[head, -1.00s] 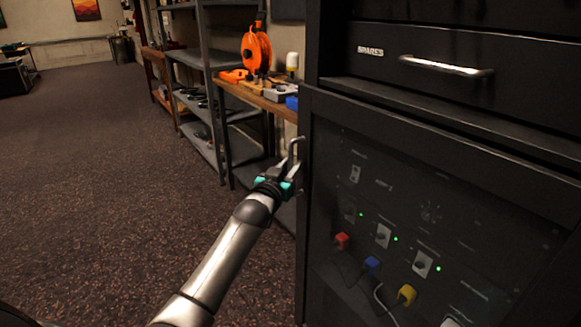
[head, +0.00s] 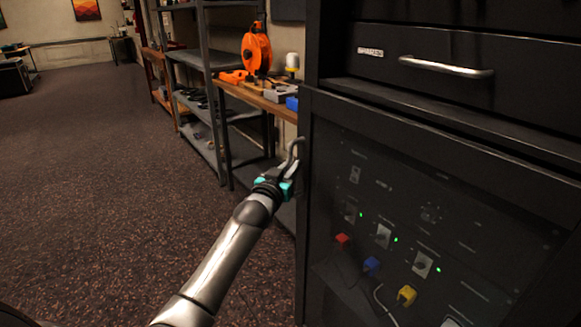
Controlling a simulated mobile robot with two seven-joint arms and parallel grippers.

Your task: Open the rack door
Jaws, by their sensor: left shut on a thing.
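The rack door (head: 330,140) is a dark see-through panel in a black frame on the lower part of the black cabinet. It looks shut against the cabinet. Plugs, sockets and green lights show behind it. A grey bar handle (head: 299,143) stands out at the door's left edge. My left gripper (head: 291,172) is at the handle's lower part and is shut on it; the fingertips are small and partly merge with the handle. My right gripper is not in view.
A drawer marked SPARES with a metal handle (head: 445,67) is above the door. A wooden bench (head: 245,93) with an orange cable reel (head: 257,50) stands behind, left of the cabinet. Grey shelves (head: 207,60) stand further back. The carpet at left is clear.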

